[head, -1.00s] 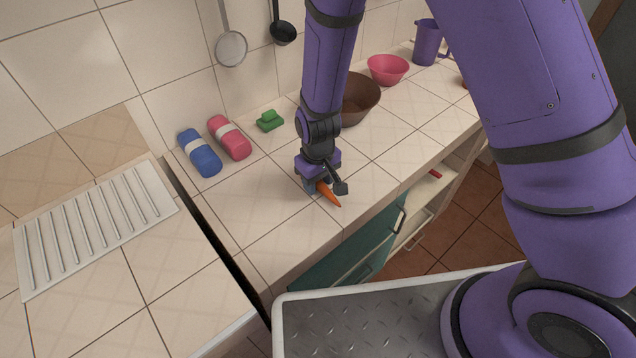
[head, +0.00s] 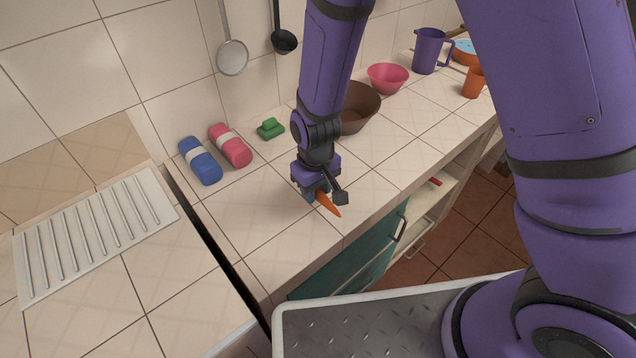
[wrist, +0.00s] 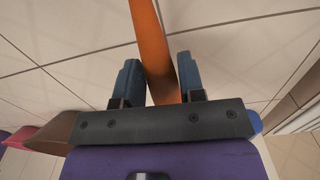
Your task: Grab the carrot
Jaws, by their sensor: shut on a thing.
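The orange carrot (head: 328,204) is at my gripper (head: 316,193), over the tiled counter, with its pointed end sticking out to the lower right in the head view. In the wrist view the carrot (wrist: 153,45) runs between the two blue-grey fingers of my gripper (wrist: 158,82). The gripper is shut on the carrot. Part of the carrot is hidden by the gripper in the head view. I cannot tell for sure whether the carrot touches the counter.
A brown bowl (head: 359,106), a pink bowl (head: 388,78) and a purple pitcher (head: 428,51) stand behind and right. A green sponge (head: 270,129), a pink bundle (head: 230,146) and a blue bundle (head: 200,161) lie along the wall. Counter left of the gripper is clear.

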